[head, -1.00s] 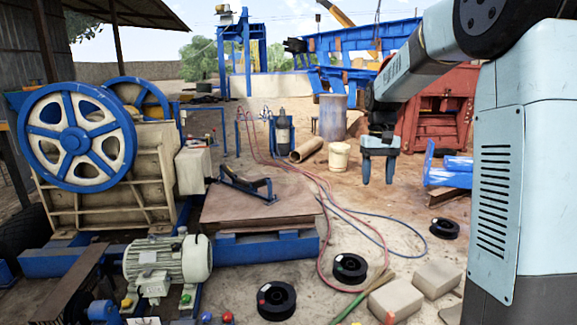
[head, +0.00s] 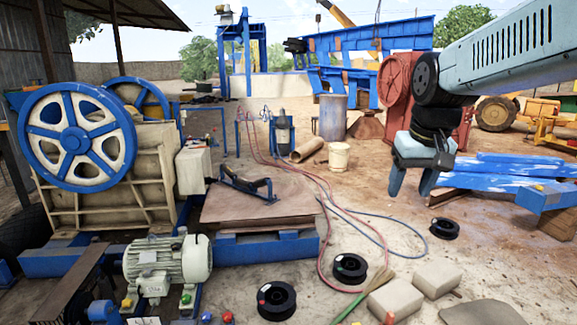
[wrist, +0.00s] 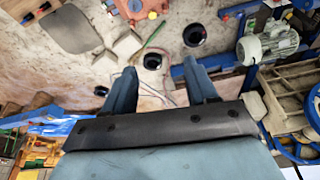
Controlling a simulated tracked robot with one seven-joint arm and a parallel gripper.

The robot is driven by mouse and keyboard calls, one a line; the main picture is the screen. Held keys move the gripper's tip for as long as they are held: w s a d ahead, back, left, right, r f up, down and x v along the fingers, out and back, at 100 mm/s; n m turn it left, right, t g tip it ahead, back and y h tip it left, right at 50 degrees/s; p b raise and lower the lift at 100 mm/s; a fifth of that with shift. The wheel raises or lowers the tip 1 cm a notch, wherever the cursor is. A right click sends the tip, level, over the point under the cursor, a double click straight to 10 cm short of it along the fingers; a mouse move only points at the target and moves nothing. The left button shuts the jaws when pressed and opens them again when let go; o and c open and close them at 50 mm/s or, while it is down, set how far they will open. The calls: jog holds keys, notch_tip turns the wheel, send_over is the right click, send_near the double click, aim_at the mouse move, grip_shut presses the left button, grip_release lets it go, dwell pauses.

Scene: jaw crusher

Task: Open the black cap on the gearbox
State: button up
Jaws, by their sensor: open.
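My gripper (head: 411,182) hangs in the air at the right in the head view, fingers pointing down, open and empty. In the wrist view its two blue-grey fingers (wrist: 162,78) stand apart with ground between them. I cannot make out a black cap in either view. An orange-red housing (wrist: 134,10) with a small yellow part is cut off by the top edge of the wrist view. I cannot tell whether it is the gearbox. My gripper is well apart from it.
The jaw crusher with blue flywheels (head: 76,138) and a grey motor (head: 168,262) stand at the left. Black reels (head: 350,268), pale blocks (head: 395,298) and hoses (head: 325,205) lie on the ground. Blue beams (head: 500,178) lie at the right.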

jog(key=s+f+t, duration=0.2)
jog(key=s, duration=0.8)
jog(key=shift+a+f, duration=0.15)
jog(key=shift+f, duration=0.15)
